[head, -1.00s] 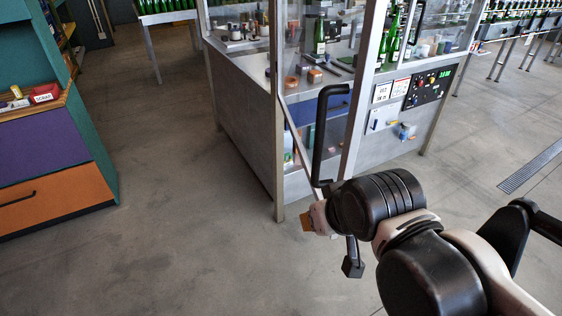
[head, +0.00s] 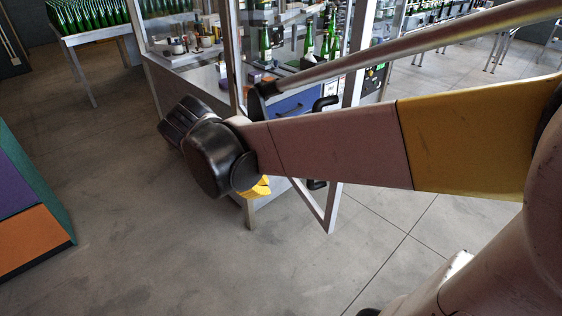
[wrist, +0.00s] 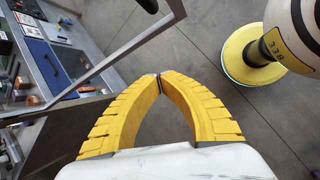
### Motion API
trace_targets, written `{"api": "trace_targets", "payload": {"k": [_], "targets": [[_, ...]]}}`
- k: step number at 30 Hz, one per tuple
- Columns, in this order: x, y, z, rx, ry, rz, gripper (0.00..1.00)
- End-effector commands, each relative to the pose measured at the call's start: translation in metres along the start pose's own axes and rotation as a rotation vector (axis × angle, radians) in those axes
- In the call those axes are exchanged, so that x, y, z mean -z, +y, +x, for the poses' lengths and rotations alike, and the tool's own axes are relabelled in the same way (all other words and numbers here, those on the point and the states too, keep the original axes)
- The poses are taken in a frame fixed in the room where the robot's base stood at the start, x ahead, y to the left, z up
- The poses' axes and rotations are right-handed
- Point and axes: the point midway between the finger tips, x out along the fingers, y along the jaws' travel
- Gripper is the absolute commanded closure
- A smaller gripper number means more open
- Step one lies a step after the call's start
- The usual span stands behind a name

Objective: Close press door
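The press door is a clear panel in a grey metal frame (head: 329,212). It stands open, its lower corner swung out from the press cabinet toward me. Its black handle (head: 325,103) shows above and below my arm, which hides the middle. In the wrist view the door frame (wrist: 128,46) crosses the upper left, with a dark handle end (wrist: 148,5) at the top. My gripper (wrist: 160,76) has yellow fingers whose tips meet with nothing between them. In the head view only a little yellow of it (head: 256,188) shows beneath my wrist, beside the door's lower part.
The cabinet holds green bottles (head: 308,40) and small jars behind clear panels. A blue panel (head: 297,103) shows low inside. A table of bottles (head: 95,14) stands at back left, and a purple-orange cabinet (head: 35,238) at left. The floor in front is clear.

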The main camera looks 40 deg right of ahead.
Motion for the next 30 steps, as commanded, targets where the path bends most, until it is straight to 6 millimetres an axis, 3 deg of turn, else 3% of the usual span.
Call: {"api": "trace_targets", "payload": {"k": [1, 6, 13, 17, 27, 30], "targets": [[-0.003, 0.013, -0.004, 0.014, -0.067, -0.085, 1.00], [-0.011, 0.032, -0.006, 0.081, -0.242, -0.303, 1.00], [-0.016, 0.036, 0.001, 0.114, -0.299, -0.375, 1.00], [-0.021, 0.034, 0.020, 0.115, -0.298, -0.372, 1.00], [-0.043, 0.030, 0.089, 0.114, -0.296, -0.371, 1.00], [-0.057, 0.033, 0.098, 0.114, -0.297, -0.369, 1.00]]}}
